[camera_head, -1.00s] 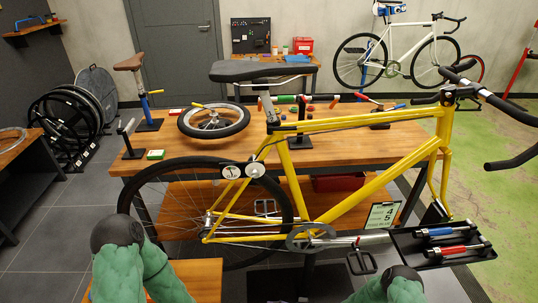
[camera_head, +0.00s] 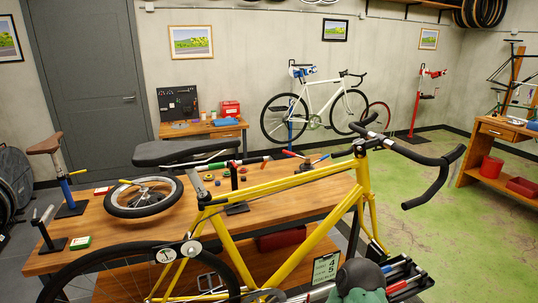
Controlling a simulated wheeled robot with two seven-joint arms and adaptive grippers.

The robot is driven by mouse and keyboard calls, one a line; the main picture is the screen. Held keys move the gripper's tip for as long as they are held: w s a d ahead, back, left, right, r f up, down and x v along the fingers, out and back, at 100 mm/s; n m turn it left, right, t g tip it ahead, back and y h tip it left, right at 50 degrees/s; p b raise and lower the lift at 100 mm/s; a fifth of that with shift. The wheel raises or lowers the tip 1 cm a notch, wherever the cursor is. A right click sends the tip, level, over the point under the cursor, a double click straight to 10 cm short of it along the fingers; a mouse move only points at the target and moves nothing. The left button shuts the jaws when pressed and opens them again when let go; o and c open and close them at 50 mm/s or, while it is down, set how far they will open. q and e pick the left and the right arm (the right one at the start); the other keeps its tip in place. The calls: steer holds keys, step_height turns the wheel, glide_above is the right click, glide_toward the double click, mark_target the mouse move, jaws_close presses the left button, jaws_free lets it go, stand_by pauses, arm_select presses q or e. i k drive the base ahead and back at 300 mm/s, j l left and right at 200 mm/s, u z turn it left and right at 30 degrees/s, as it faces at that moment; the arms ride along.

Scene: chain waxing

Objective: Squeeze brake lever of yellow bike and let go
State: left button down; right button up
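The yellow bike (camera_head: 290,182) stands in front of the wooden workbench, with its black saddle at the left and its handlebar at the right. The black drop handlebar (camera_head: 440,177) curves out over the green floor. A brake lever is too small and dark to tell apart from the bar. Part of my green and black right arm shows at the bottom, in front of the tool tray. Neither gripper is in view, and nothing of mine is seen touching the handlebar.
The workbench (camera_head: 100,238) carries a small wheel (camera_head: 143,197) and several tools. A dark tray (camera_head: 415,287) with red and blue tools lies below the bike's front. A white bike (camera_head: 315,105) stands by the back wall. The green floor at right is largely clear.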

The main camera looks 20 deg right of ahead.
mark_target(456, 163)
steer(key=l, duration=0.6)
steer(key=i+l+z, duration=0.1)
steer(key=l, duration=1.05)
steer(key=i+l+z, duration=0.15)
steer(key=l, duration=0.4)
steer(key=i+l, duration=0.1)
steer(key=l, duration=0.5)
steer(key=i+l+z, duration=0.1)
steer(key=l, duration=0.45)
